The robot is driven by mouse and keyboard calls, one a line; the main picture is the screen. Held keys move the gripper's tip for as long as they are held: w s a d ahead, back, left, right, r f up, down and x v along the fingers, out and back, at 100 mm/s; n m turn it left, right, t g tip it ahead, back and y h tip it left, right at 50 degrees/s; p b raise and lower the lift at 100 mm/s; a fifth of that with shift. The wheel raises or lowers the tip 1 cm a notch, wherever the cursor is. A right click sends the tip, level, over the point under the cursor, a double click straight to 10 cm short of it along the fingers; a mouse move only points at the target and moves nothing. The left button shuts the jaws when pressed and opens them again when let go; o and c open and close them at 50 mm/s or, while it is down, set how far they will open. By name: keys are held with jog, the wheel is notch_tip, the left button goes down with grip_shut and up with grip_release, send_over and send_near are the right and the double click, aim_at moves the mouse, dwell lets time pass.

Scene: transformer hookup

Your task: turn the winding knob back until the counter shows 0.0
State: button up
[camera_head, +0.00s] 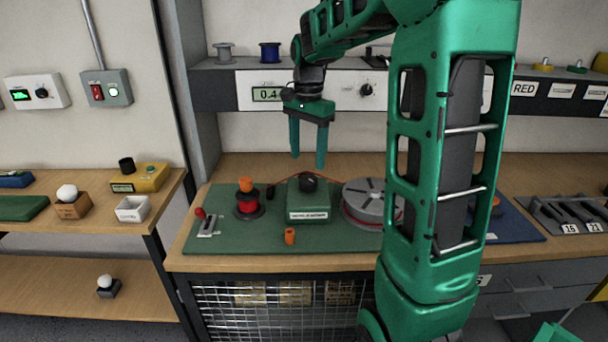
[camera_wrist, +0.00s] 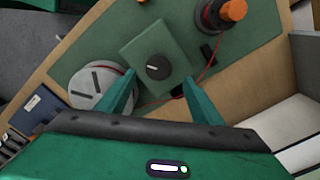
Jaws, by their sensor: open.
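The black winding knob (camera_head: 308,183) sits on top of a green box (camera_head: 308,207) on the green mat. In the wrist view the knob (camera_wrist: 158,67) shows a white pointer line across its top. A display reading about 0.4 (camera_head: 267,94) is on the white panel behind; my arm partly covers its right side. My gripper (camera_head: 308,160) points down above the box, open and empty. In the wrist view the knob appears just beyond the gap between my fingertips (camera_wrist: 160,82), and the fingers look apart from it.
A red spool with an orange top (camera_head: 247,200) stands left of the box, and a grey reel (camera_head: 366,203) stands right of it. A red wire runs by the box. A small orange piece (camera_head: 290,236) is in front. Another black knob (camera_head: 366,90) is on the white panel.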

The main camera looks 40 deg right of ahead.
aim_at(307, 178)
jog(key=shift+f, duration=3.15)
jog(key=c, duration=1.1)
